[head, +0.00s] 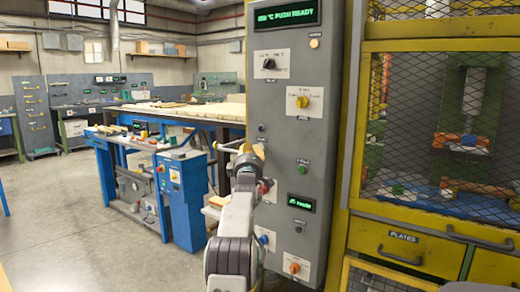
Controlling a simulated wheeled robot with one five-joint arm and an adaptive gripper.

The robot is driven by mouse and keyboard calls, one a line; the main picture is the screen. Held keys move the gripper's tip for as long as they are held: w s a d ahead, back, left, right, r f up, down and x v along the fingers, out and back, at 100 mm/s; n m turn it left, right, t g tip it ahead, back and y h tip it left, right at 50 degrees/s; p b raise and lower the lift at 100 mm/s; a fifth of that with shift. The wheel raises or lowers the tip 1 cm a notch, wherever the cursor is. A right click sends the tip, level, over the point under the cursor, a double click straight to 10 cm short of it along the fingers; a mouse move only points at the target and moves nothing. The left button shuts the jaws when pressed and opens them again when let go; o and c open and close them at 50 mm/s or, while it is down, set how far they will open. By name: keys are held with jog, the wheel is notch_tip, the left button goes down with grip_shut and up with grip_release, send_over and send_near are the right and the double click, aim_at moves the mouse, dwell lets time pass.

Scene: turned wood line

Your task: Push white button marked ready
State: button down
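A tall grey control panel (325,130) stands right of centre in the head view. Its top display (286,15) shows green text that reads "PUSH READY" at its end. A small round cream-white button (314,43) sits just below the display, at the panel's upper right. A small label is above it, too small to read. My gripper (243,150) is in front of the panel's left edge, well below and left of that button and apart from it. Its fingers are small and blend with the background, so their opening is unclear.
The panel also carries a black knob (269,63), a yellow knob (302,101), a green button (302,169), a small lower display (300,204) and an orange knob (294,267). A yellow mesh-guarded press (440,45) is at right. Open floor (85,230) lies left.

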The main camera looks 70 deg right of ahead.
jog(key=shift+s+d+p, duration=0.2)
jog(key=shift+d+p, duration=0.55)
jog(key=shift+p, duration=0.3)
dwell(1.0)
jog(key=shift+w+a+f+b, duration=0.1)
jog(key=shift+a+b, duration=0.3)
jog(key=shift+b, duration=0.6)
jog(key=shift+w+a+b, duration=0.1)
jog(key=shift+a+b, duration=0.25)
jog(key=shift+b, duration=0.1)
dwell(0.7)
